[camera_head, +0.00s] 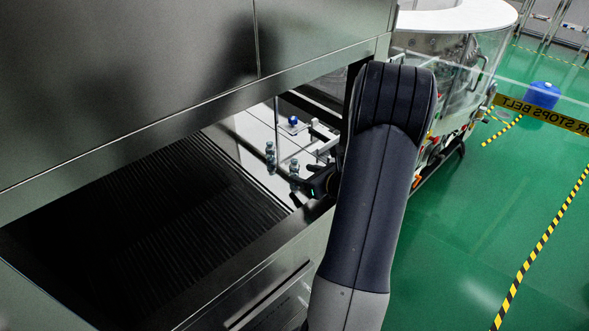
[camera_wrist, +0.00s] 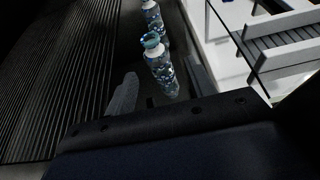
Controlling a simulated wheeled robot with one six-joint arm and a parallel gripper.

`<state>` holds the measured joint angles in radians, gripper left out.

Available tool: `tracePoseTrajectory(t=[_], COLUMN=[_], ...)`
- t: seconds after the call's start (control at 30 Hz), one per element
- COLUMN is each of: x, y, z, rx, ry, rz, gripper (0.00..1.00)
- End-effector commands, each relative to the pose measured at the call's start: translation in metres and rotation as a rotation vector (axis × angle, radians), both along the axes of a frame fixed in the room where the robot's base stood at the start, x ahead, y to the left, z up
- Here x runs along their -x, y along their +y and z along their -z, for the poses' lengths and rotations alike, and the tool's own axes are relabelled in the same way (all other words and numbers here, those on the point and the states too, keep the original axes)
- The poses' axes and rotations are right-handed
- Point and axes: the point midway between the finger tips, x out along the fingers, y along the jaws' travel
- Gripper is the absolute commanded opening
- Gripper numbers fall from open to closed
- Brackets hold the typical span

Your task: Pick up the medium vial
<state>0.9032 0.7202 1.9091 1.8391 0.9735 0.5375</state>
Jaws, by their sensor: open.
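Two clear vials with teal-and-white caps stand upright on the dark surface. In the wrist view the nearer vial (camera_wrist: 162,72) is in front of my gripper (camera_wrist: 160,84), apparently between its grey fingers. The farther vial (camera_wrist: 152,17) stands behind it, partly cut off by the top edge. In the head view one vial (camera_head: 294,168) is close to my gripper (camera_head: 308,187) and the other (camera_head: 270,157) is a little to the left. My gripper is open. I cannot tell whether a finger touches the nearer vial, nor which vial is the medium one.
A dark ribbed belt (camera_head: 190,215) lies left of the vials. A white machine floor with rails (camera_head: 318,150) and a blue-topped part (camera_head: 293,121) is behind. A metal panel (camera_head: 130,75) hangs above the opening, and its front ledge (camera_head: 265,265) runs below.

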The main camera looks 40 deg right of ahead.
Motion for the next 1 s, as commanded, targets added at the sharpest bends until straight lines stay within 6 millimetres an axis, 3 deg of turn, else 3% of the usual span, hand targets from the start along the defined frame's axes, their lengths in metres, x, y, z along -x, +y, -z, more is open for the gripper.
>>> tracePoseTrajectory(t=[0.3,0.6,1.0], x=[-0.038,-0.044,-0.043], y=[0.006,0.006,0.006], z=[0.016,0.018,0.018], rx=[-0.001,0.001,0.001], ry=[0.001,0.000,0.000], rz=[-0.003,-0.001,-0.001], gripper=[0.52,0.52,0.20])
